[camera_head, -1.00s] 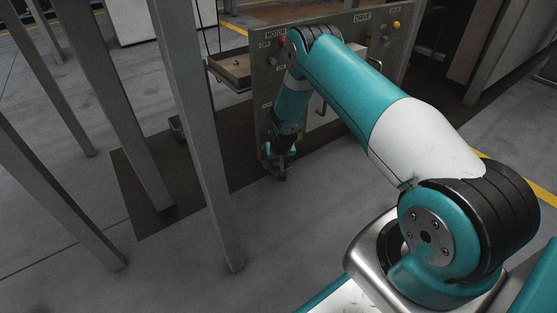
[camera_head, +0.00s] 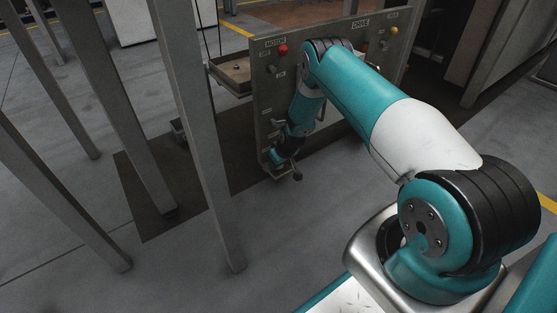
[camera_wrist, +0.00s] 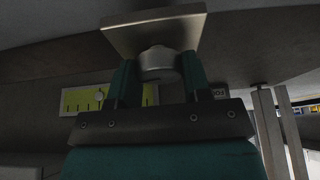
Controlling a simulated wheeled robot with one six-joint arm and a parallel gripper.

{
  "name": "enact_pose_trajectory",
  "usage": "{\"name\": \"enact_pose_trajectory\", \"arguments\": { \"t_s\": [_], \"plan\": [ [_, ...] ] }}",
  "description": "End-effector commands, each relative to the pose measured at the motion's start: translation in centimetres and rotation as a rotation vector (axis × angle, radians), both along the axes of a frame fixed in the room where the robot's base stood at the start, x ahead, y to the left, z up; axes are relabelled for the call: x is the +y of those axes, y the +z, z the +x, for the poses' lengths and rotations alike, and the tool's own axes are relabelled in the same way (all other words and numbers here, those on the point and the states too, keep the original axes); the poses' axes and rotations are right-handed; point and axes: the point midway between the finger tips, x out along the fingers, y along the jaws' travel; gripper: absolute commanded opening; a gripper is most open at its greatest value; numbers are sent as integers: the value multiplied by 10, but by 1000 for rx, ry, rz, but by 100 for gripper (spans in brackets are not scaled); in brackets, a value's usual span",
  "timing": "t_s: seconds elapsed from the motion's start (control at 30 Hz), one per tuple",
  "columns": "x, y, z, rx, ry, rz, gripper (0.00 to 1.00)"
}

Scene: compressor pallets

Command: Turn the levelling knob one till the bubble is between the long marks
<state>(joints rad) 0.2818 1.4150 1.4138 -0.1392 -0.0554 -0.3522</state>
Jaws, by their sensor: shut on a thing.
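In the wrist view, the two teal fingers of my gripper (camera_wrist: 157,80) are shut on a round grey knob (camera_wrist: 157,62), one on each side. A square metal plate (camera_wrist: 155,32) sits just beyond the knob. A yellow-green level vial (camera_wrist: 78,100) with dark marks is behind the fingers at left. A pale round bubble (camera_wrist: 99,96) shows in it, left of the left finger. That finger covers part of the vial, so I cannot tell where the bubble lies between the long marks. In the head view, my gripper is low at the panel's left end, its fingers not clear.
The grey control panel (camera_head: 340,85) has a red button (camera_head: 283,49), a yellow button (camera_head: 394,31) and switches. A shallow tray (camera_head: 232,72) is behind it. Grey steel posts (camera_head: 200,130) stand at left. The floor in front of the panel is open.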

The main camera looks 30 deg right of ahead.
Motion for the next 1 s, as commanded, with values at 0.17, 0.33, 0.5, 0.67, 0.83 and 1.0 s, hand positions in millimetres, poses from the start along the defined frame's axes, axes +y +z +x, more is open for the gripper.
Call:
{"name": "enact_pose_trajectory", "arguments": {
  "t_s": [0.17,0.33,0.5,0.67,0.83,1.0],
  "plan": [
    [0,0,0,1,0,0,21],
    [0,0,0,1,-1,0,70],
    [0,0,0,1,-2,0,70],
    [0,4,-1,0,-2,0,70],
    [-1,30,-9,1,-3,0,70],
    [-2,71,-25,1,-3,0,70]
  ]
}}
